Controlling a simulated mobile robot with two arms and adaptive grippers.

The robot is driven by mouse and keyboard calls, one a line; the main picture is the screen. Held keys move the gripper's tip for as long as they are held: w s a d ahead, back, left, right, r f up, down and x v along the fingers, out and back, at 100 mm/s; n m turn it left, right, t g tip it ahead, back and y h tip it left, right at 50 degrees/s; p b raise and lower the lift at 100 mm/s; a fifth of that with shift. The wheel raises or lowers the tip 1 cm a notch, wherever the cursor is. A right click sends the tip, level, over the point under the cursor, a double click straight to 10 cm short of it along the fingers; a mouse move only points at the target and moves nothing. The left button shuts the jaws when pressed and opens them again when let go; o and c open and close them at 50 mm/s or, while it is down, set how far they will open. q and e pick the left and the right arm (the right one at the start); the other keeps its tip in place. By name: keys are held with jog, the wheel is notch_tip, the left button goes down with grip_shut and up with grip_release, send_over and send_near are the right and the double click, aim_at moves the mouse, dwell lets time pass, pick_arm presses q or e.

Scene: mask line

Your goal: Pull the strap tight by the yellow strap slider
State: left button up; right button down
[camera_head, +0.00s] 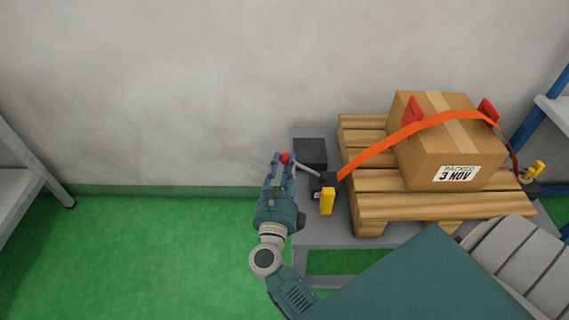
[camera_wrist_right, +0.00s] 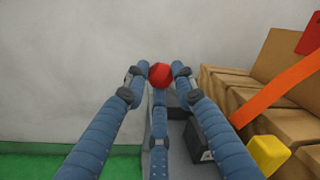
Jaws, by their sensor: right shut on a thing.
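My right gripper (camera_head: 279,161) is shut on a red ball knob (camera_head: 285,158) at the end of a grey lever (camera_head: 306,172). In the right wrist view, the fingers close around the red knob (camera_wrist_right: 160,76). The yellow strap slider (camera_head: 327,201) stands right of the gripper, apart from it, beside a small dark fitting; it also shows in the right wrist view (camera_wrist_right: 268,153). The orange strap (camera_head: 385,143) runs from near this fitting up over a cardboard box (camera_head: 420,160) and down its right side. My left gripper is not in view.
The box sits on a wooden pallet (camera_head: 385,206) on a grey table (camera_head: 300,238). Red corner pieces (camera_head: 411,110) stand at the box's top edges. A dark block (camera_head: 310,153) lies behind the lever. A yellow fitting (camera_head: 532,171) is at the right. Shelves flank both sides.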

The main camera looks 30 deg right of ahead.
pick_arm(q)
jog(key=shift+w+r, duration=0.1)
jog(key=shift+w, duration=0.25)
pick_arm(e)
jog(key=shift+s+f, duration=0.1)
jog(key=shift+f, duration=0.1)
